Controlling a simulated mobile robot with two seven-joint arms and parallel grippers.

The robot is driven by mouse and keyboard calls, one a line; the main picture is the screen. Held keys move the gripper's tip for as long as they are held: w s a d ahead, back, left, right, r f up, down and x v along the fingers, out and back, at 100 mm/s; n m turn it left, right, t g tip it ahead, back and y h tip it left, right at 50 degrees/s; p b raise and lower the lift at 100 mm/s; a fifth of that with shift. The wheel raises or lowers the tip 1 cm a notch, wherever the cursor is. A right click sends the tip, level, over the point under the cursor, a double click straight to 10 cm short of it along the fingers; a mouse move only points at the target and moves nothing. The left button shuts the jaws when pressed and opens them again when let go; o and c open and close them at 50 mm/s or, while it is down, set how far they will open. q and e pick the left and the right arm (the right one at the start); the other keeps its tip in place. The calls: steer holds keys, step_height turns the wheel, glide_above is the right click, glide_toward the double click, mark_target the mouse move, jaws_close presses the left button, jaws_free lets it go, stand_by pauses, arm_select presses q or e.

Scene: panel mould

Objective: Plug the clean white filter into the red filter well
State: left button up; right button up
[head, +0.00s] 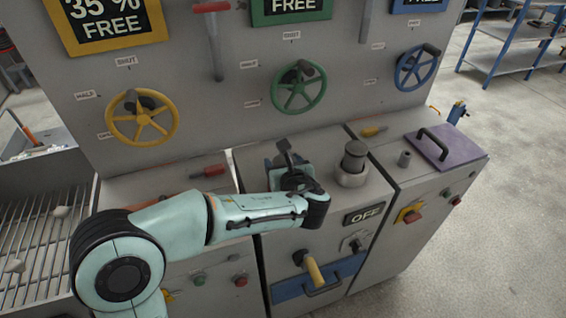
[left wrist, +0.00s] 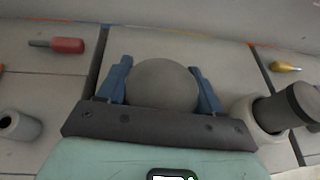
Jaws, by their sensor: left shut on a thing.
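My left gripper (head: 284,163) is over the top of the middle cabinet, its arm reaching in from the left. In the left wrist view its blue fingers (left wrist: 161,78) are shut on a round grey thing (left wrist: 163,84), seen end-on; I cannot tell if this is the filter. A dark grey cylinder (head: 355,155) stands in a pale round collar (head: 352,180) to the right of the gripper; the cylinder also shows in the left wrist view (left wrist: 290,106). I cannot make out a red filter well or a clearly white filter. My right gripper is out of view.
A red-handled tool (head: 208,171) and a yellow-handled tool (head: 373,131) lie at the back. A small grey socket (head: 404,158) and a purple plate (head: 440,148) are on the right cabinet. Handwheels line the upright panel behind. Pale lumps (head: 61,211) lie on a rack at left.

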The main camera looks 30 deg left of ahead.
arm_select(q)
steer(key=shift+f+b, duration=0.45)
steer(key=shift+f, duration=0.2)
steer(key=o, duration=1.2)
steer(key=v, duration=1.3)
steer(key=shift+s+d+r, duration=0.1)
steer(key=shift+s+d, duration=0.05)
